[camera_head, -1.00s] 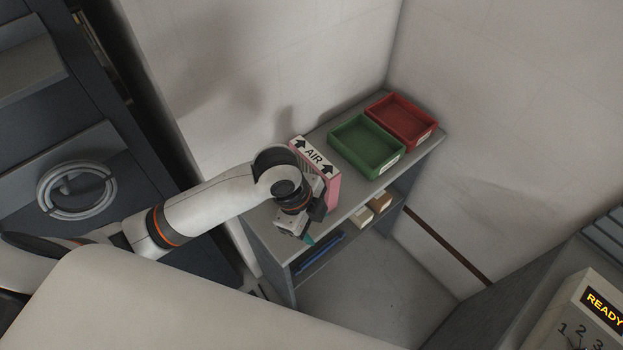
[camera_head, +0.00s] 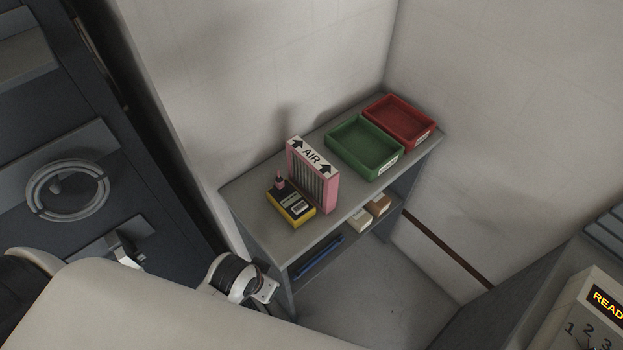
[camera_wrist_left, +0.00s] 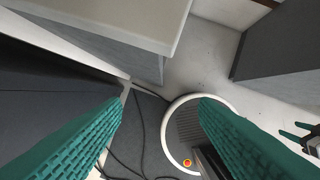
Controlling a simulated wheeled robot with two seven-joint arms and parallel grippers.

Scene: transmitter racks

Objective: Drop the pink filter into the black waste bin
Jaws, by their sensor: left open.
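The pink filter (camera_head: 314,176) stands upright on top of the grey shelf unit, with a white "AIR" label and arrows on its upper edge. Its pleated face shows between pink sides. My left gripper (camera_head: 266,291) is low in front of the shelf's left end, below its top and apart from the filter. In the left wrist view its two teal fingers (camera_wrist_left: 160,130) are wide apart with nothing between them. A small part of my right gripper (camera_wrist_left: 297,133) shows at that view's right edge, its teal fingers apart. No black waste bin is visible.
A yellow-and-black device (camera_head: 291,207) with a pink part sits close beside the filter. Green (camera_head: 366,167) and red (camera_head: 424,140) trays stand behind. The shelf unit (camera_head: 243,188) has small boxes (camera_head: 360,220) and a blue item (camera_head: 320,256) below. A dark cabinet is at left.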

